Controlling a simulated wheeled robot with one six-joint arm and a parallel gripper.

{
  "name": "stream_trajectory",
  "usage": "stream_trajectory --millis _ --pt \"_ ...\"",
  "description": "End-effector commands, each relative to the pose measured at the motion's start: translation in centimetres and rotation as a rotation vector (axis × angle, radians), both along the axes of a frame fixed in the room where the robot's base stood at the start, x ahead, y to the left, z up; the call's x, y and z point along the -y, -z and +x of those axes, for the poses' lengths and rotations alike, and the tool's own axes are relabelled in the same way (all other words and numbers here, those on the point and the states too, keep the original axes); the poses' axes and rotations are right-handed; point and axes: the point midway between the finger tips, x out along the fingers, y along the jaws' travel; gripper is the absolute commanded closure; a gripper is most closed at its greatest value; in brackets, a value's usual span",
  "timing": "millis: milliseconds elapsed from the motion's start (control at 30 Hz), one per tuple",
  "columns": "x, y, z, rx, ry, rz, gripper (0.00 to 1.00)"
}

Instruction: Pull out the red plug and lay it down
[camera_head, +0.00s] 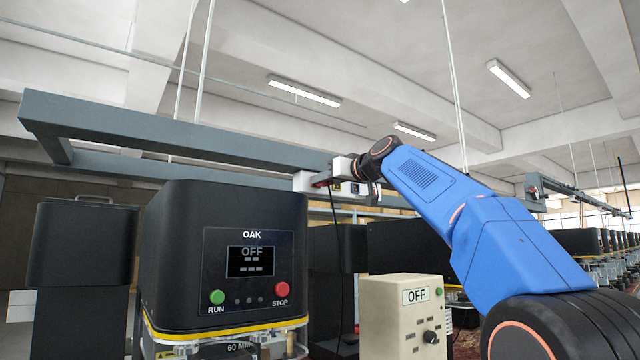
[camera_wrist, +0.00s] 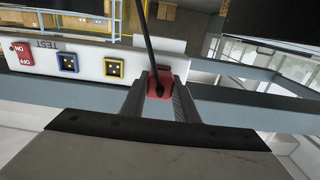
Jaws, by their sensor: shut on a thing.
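The red plug (camera_wrist: 159,82) sits between the two fingers of my gripper (camera_wrist: 160,92), which is shut on it. A black cable runs from the plug across the wrist view. Behind it is a white socket box (camera_wrist: 105,65), seen upside down, with a blue-framed socket (camera_wrist: 68,62) and a yellow-framed socket (camera_wrist: 114,68). The plug overlaps the right part of this box; I cannot tell whether it is seated there or clear of it. In the head view my gripper (camera_head: 326,181) is up at the overhead rail, the cable hanging below.
A black OAK machine (camera_head: 225,255) showing OFF stands left, below the grey overhead rail (camera_head: 180,140). A beige control box (camera_head: 403,318) marked OFF stands beside it. A red switch (camera_wrist: 22,56) is on the socket box. More black machines line the right.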

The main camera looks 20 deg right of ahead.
Motion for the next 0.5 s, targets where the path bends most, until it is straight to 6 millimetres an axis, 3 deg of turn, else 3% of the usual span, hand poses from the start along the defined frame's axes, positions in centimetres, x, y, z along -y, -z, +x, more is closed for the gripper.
stream_trajectory --millis 500 --pt "0.6 0.0 -1.6 0.001 0.001 -0.001 1.0"
